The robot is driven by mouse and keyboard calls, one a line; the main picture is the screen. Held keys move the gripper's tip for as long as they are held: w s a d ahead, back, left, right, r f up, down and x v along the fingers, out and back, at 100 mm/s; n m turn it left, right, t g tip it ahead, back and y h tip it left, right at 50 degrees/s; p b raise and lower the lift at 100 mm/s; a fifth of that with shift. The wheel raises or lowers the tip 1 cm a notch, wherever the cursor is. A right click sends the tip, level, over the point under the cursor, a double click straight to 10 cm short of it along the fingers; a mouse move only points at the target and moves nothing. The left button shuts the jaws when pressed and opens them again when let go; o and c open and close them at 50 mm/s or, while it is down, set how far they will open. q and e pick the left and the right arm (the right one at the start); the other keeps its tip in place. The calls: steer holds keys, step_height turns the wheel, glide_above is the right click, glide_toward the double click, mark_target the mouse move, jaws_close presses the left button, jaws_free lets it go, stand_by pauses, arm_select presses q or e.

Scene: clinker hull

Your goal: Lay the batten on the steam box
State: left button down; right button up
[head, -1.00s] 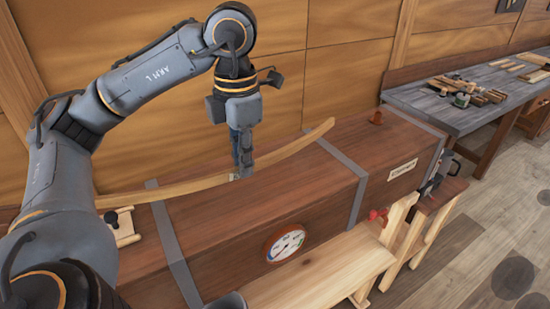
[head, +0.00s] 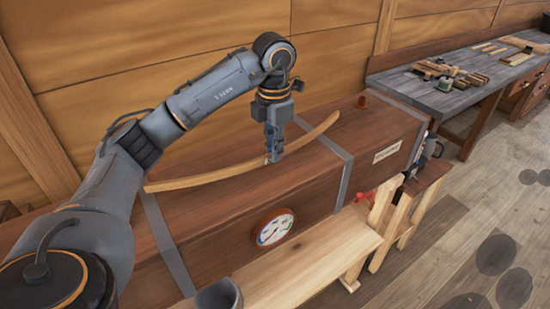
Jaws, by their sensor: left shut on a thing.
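The batten (head: 213,177) is a long, thin, curved strip of light wood in the head view. It lies lengthwise along the top of the steam box (head: 240,205), a long reddish-brown wooden box with grey metal straps and a round dial on its front. The batten's ends bow upward; I cannot tell how much of it touches the lid. My left gripper (head: 273,157) points down from above and is shut on the batten near its middle. My right gripper is not in view.
A light wooden bench (head: 300,262) stands along the front of the box. A grey workbench (head: 440,95) with wood pieces and small tools stands at the back right. A panelled wall runs behind.

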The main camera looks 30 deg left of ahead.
arm_select(q)
steer(key=f, duration=0.1)
steer(key=f+p, duration=0.2)
steer(key=shift+w+f, duration=0.2)
steer(key=shift+w, duration=0.05)
steer(key=shift+f, duration=0.15)
steer(key=shift+s, duration=0.1)
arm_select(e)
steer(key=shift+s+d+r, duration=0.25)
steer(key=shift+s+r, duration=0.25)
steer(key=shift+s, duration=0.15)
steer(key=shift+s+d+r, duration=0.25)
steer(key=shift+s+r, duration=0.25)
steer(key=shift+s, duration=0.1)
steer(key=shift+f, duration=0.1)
arm_select(q)
steer(key=c, duration=1.8)
jaws_free()
steer(key=shift+f, duration=0.2)
steer(key=shift+c, duration=0.2)
steer(key=o, duration=0.4)
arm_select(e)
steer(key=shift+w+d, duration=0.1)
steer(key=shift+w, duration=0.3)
arm_select(q)
steer(key=shift+r, duration=0.15)
